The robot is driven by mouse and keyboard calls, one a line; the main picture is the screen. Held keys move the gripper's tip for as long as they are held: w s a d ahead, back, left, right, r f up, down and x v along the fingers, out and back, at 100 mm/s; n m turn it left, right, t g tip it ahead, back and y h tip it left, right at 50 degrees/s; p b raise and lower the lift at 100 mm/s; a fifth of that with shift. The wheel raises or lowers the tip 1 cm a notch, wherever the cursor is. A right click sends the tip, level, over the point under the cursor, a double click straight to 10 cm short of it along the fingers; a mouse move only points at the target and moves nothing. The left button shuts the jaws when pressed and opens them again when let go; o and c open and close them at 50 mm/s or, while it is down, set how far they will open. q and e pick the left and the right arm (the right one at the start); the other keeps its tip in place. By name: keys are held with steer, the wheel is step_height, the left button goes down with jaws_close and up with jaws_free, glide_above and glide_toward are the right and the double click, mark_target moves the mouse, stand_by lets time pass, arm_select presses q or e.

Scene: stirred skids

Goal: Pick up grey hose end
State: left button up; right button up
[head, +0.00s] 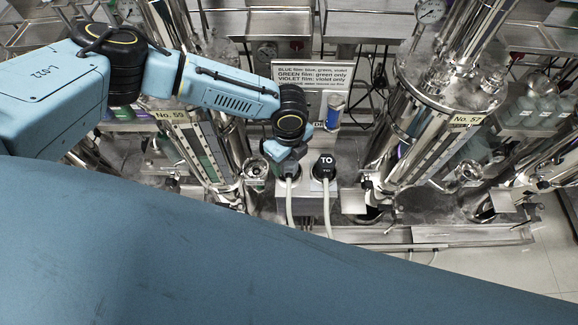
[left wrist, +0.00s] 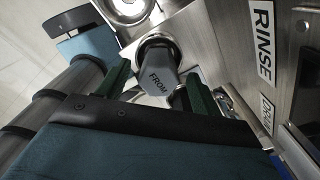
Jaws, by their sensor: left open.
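The grey hose end (left wrist: 160,82), marked FROM, shows in the left wrist view between the two green fingers of my left gripper (left wrist: 159,70). The gripper is open, with one finger on each side of the hose end; I cannot tell if either touches it. In the head view my left gripper (head: 286,166) is over the left of two hose ends at the small metal stand, and it hides most of the grey one. A pale hose (head: 289,205) hangs down below it. My right gripper is not in view.
A black hose end (head: 326,166) marked TO stands close on the right, with its own pale hose. A sign (head: 312,76) about film colours is behind. Steel columns No. 59 (head: 171,115) and No. 57 (head: 466,119) flank the stand. A RINSE label (left wrist: 262,42) is beside the gripper.

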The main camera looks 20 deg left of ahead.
arm_select(q)
step_height(320, 180, down, 3)
steer(key=shift+s+f, duration=0.1)
steer(key=shift+f, duration=0.05)
steer(key=shift+c, duration=0.4)
steer(key=c, duration=1.2)
